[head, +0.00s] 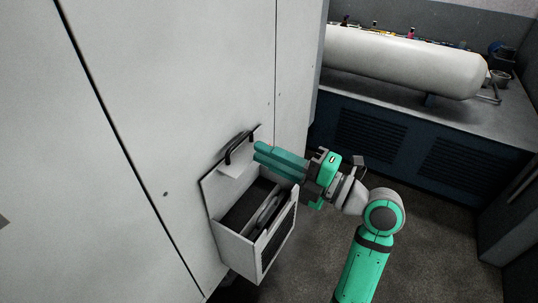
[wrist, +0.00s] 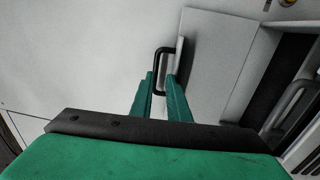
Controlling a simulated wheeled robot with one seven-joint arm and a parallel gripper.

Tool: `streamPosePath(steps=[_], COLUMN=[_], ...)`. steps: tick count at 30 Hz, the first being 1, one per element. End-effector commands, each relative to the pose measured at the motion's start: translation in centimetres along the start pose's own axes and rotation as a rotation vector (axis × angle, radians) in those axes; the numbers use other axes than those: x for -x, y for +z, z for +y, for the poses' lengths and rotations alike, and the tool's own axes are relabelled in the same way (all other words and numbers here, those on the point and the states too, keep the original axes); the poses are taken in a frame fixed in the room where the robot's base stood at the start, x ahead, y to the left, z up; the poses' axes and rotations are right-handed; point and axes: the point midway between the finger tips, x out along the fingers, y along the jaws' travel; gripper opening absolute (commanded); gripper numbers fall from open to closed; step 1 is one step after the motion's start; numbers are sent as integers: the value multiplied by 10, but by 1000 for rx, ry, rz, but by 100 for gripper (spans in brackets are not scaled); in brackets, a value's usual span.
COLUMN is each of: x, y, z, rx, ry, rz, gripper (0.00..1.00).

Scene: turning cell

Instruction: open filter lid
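The filter box (head: 239,250) is a pale box on the cabinet's side, its top open. Its lid (head: 219,190) stands raised at the back of the box, towards the cabinet wall; it also shows in the wrist view (wrist: 217,62). A black handle (head: 240,143) sits at the lid's upper edge. My gripper (head: 257,152) is at the lid beside this handle. In the wrist view, my gripper's green fingers (wrist: 161,76) are apart, with part of the handle (wrist: 157,58) in the gap between them. No firm grip on it shows.
Inside the box is a dark filter with a grey handle (head: 265,212). The tall pale cabinet (head: 120,120) fills the left. A bench (head: 380,150) with a white tank (head: 400,62) stands at the back right. Dark floor (head: 430,235) lies clear at the lower right.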

Motion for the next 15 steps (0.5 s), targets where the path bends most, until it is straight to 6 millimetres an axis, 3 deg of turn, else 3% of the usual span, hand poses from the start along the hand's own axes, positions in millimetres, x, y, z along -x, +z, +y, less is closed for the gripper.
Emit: streamPosePath(steps=[7,15], x=[16,67], y=[1,2], z=[0,0], rx=[-1,0], ry=[0,0], rz=[-4,-7], gripper=[16,16])
